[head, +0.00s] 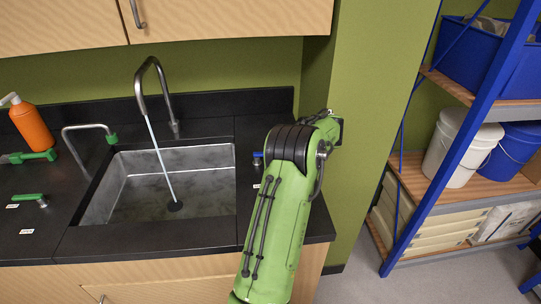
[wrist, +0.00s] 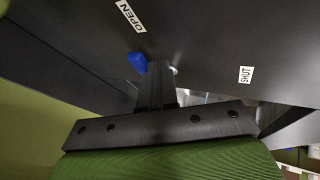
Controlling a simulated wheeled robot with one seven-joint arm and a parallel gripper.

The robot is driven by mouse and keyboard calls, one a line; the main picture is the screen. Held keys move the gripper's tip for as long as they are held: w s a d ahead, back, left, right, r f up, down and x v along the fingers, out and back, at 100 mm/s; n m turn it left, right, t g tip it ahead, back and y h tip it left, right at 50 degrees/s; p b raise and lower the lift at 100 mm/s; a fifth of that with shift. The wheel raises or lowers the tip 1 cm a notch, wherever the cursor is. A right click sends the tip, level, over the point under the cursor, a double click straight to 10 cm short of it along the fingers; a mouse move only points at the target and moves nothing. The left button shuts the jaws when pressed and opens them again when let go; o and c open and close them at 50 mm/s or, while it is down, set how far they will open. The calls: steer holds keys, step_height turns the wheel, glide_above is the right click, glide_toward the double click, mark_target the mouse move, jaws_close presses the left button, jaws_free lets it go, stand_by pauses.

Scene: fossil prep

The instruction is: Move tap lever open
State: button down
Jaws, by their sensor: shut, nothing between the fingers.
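The tap lever's blue end (wrist: 137,61) shows in the wrist view just left of my fingertips. It also shows as a small blue piece (head: 257,156) right of the sink in the head view, beside my arm. My gripper (wrist: 158,68) is shut, with its fingers together and close beside the blue end; I cannot tell whether they touch. An OPEN label (wrist: 130,15) lies at upper left and a SHUT label (wrist: 245,74) at right. The lever's metal part is mostly hidden behind my fingers. In the head view my arm hides the gripper.
The sink (head: 225,187) has a tall metal spout (head: 141,90), with a thin pale stream running to the drain. A green lever (head: 30,197), a bent pipe (head: 90,127) and an orange bottle (head: 32,127) stand at left. Shelves with buckets (head: 456,150) are at right.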

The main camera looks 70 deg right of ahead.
steer(key=shift+d, duration=0.3)
stand_by(0.5)
